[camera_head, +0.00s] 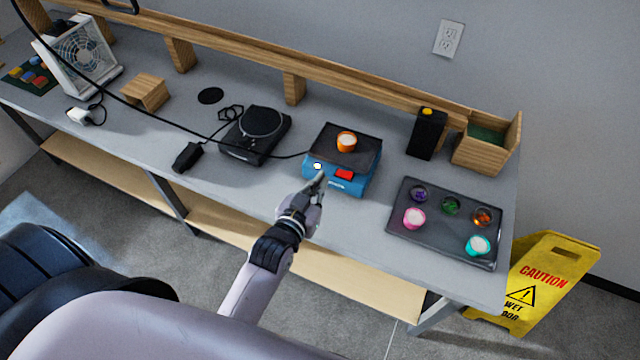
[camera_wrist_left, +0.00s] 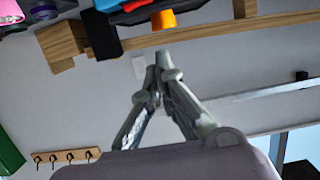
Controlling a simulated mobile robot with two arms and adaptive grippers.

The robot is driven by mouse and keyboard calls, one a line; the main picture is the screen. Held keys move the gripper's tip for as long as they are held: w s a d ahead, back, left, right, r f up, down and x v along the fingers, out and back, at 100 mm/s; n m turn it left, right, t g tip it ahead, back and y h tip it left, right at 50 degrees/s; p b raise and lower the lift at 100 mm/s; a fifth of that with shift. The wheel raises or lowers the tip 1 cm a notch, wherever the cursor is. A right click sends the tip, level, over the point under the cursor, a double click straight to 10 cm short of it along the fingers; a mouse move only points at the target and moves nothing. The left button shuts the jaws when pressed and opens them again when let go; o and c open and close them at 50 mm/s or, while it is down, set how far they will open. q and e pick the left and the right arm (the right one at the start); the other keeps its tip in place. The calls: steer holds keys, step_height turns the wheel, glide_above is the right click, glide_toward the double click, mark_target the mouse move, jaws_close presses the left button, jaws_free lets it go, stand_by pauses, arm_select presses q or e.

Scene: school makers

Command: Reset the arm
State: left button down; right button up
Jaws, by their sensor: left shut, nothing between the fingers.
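My left gripper (camera_head: 319,181) is at the front of a blue device with a dark top (camera_head: 360,178), close to its white round button (camera_head: 317,166). I cannot tell whether it touches the device. In the left wrist view my left gripper (camera_wrist_left: 157,62) has its fingertips together with nothing between them. An orange cup with pale contents (camera_head: 346,141) stands on the device's dark top. The cup also shows, upside down, in the left wrist view (camera_wrist_left: 163,19). My right gripper is not in view.
A dark tray (camera_head: 440,248) with several small cups lies right of the device. A black turntable-like device (camera_head: 238,151) stands left. A black box (camera_head: 424,138) and a wooden bin (camera_head: 466,155) are behind. A yellow caution sign (camera_head: 550,285) stands on the floor.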

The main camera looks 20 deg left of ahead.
arm_select(q)
steer(key=shift+w, duration=0.1)
stand_by(0.4)
steer(key=s+a+f+m+g, duration=0.1)
steer(key=s+f+g, duration=0.1)
steer(key=s+g, duration=0.65)
steer(key=s+a+f+m+g, duration=0.1)
steer(key=s+g, duration=0.2)
steer(key=s, duration=1.1)
step_height(320, 180, down, 29)
steer(key=s+g+b, duration=0.2)
steer(key=b, duration=0.1)
steer(key=s+a+f+b, duration=0.2)
steer(key=s+a+f, duration=0.1)
steer(key=s+f, duration=1.3)
step_height(320, 180, down, 2)
steer(key=shift+s+g+y, duration=0.3)
steer(key=shift+g, duration=0.05)
